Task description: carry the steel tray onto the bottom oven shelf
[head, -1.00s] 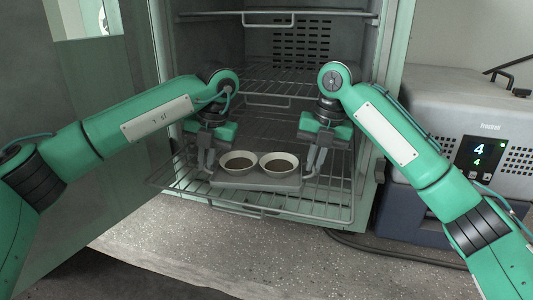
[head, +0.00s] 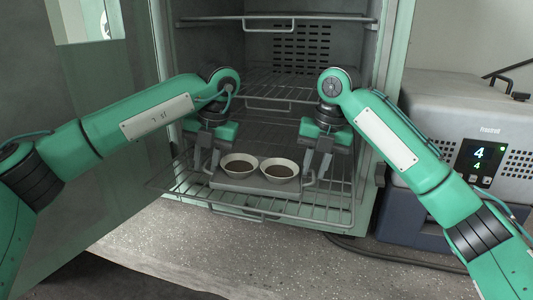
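The steel tray (head: 257,184) lies flat on the pulled-out bottom oven shelf (head: 290,208). It carries two pale bowls with dark contents, a left bowl (head: 239,166) and a right bowl (head: 279,171), both upright. My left gripper (head: 206,164) is at the tray's left end, pointing down, with its fingers spread. My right gripper (head: 315,170) is at the tray's right end, also pointing down with its fingers spread. The tray's ends are partly hidden by the fingers, so I cannot tell whether any finger touches it.
The oven door (head: 110,150) stands open at the left. Higher wire shelves (head: 280,88) sit inside the oven above my grippers. A grey appliance (head: 475,125) with a lit display stands at the right on a dark blue box (head: 410,215). The speckled floor in front is clear.

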